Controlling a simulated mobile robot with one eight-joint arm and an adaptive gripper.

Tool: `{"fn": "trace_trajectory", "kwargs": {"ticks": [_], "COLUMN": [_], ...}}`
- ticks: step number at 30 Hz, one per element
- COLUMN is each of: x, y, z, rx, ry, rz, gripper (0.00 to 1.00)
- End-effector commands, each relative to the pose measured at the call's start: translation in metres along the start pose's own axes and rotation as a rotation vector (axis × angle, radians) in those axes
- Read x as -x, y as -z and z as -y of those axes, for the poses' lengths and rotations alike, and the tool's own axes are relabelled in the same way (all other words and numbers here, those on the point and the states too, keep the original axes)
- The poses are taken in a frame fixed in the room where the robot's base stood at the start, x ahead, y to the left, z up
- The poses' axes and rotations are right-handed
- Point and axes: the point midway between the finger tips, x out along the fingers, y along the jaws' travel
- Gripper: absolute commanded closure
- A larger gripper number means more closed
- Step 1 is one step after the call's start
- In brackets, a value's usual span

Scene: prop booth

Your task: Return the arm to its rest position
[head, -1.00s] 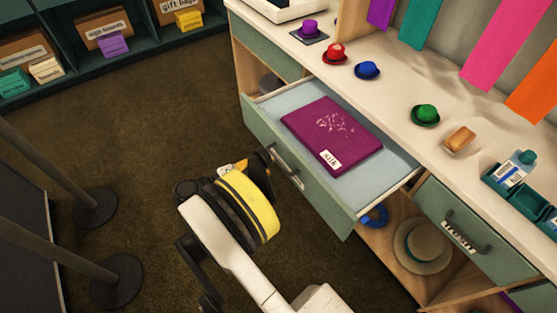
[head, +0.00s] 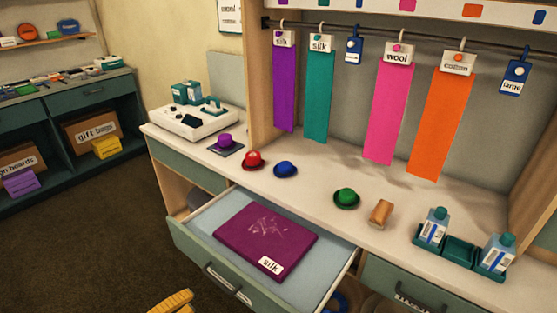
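Small purple, red (head: 252,160), blue and green hats stand on the counter (head: 300,190), with a brush (head: 380,213) and a green bottle tray (head: 459,250). Coloured fabric strips hang from a rail above. Dark floor (head: 80,255) is clear at left.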

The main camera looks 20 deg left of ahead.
Motion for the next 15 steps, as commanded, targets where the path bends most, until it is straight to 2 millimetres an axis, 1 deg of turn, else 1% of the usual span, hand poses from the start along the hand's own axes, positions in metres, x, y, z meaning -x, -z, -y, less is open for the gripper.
{"fn": "trace_trajectory", "kwargs": {"ticks": [2, 4, 5, 8, 9, 11, 12, 14, 15], "x": [-0.006, -0.019, -0.028, -0.068, -0.087, -0.116, -0.134, -0.158, -0.173], "y": [0.001, 0.001, 0.002, -0.004, -0.009, -0.022, -0.032, -0.052, -0.067], "z": [-0.006, -0.020, -0.030, -0.070, -0.090, -0.118, -0.137, -0.162, -0.179], "rx": [0.000, 0.000, -0.001, -0.008, -0.016, -0.032, -0.046, -0.073, -0.093], "ry": [0.008, 0.033, 0.049, 0.127, 0.167, 0.229, 0.270, 0.330, 0.369], "rz": [0.006, 0.020, 0.027, 0.064, 0.079, 0.104, 0.119, 0.141, 0.154], "gripper": [0.67, 0.67, 0.67, 0.67, 0.67, 0.67, 0.67, 0.67, 0.67]}}
